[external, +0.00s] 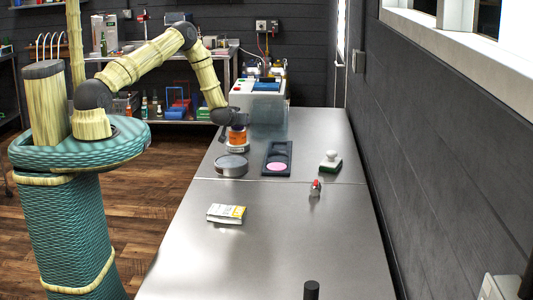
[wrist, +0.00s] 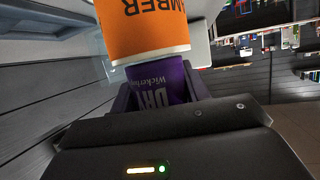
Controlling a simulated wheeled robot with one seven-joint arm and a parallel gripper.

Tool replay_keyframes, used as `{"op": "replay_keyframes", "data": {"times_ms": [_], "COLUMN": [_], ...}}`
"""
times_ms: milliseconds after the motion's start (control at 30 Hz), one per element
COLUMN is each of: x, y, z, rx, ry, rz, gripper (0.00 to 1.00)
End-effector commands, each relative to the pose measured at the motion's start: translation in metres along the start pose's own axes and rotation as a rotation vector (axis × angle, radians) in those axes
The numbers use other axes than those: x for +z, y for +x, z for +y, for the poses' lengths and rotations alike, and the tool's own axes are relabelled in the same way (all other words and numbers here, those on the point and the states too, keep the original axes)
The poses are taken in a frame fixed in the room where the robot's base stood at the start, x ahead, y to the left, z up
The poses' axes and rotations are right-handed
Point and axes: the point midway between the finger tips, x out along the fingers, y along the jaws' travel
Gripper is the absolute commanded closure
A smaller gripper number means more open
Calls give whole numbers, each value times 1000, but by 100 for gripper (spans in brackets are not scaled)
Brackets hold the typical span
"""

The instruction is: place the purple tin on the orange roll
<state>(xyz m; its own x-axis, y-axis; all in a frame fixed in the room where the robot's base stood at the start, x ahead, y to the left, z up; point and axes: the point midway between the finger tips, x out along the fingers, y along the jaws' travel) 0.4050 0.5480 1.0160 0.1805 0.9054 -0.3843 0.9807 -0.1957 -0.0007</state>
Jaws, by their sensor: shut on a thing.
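My gripper (wrist: 155,95) points down over the steel table and is shut on the purple tin (wrist: 172,84), which sits between the fingers in the wrist view. The orange roll (external: 238,138) stands on the table directly below my gripper in the external view. In the wrist view the orange roll (wrist: 145,28), lettered "AMBER" with a pale edge, lies just beyond the tin's end, in line with it but slightly offset. The tin and roll look touching or nearly so; I cannot tell if there is a gap. The fingers partly hide the tin.
A round grey tin (external: 231,166) stands close in front of the roll. A black tray (external: 277,146) with a pink disc lies to the right, then a white-knobbed brush (external: 330,161). The table's front is mostly clear.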

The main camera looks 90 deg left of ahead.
Motion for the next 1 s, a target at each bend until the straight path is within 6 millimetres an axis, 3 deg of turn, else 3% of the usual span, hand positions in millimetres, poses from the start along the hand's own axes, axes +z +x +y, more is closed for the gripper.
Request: {"op": "replay_keyframes", "data": {"times_ms": [367,400,467,867,1000], "x": [3,3,3,-1,2], "y": [2,1,1,0,-10], "z": [0,0,0,0,1], "rx": [0,0,0,0,1], "ry": [0,0,0,-1,0], "rz": [3,1,1,0,0], "gripper": [100,46,34,32,32]}}
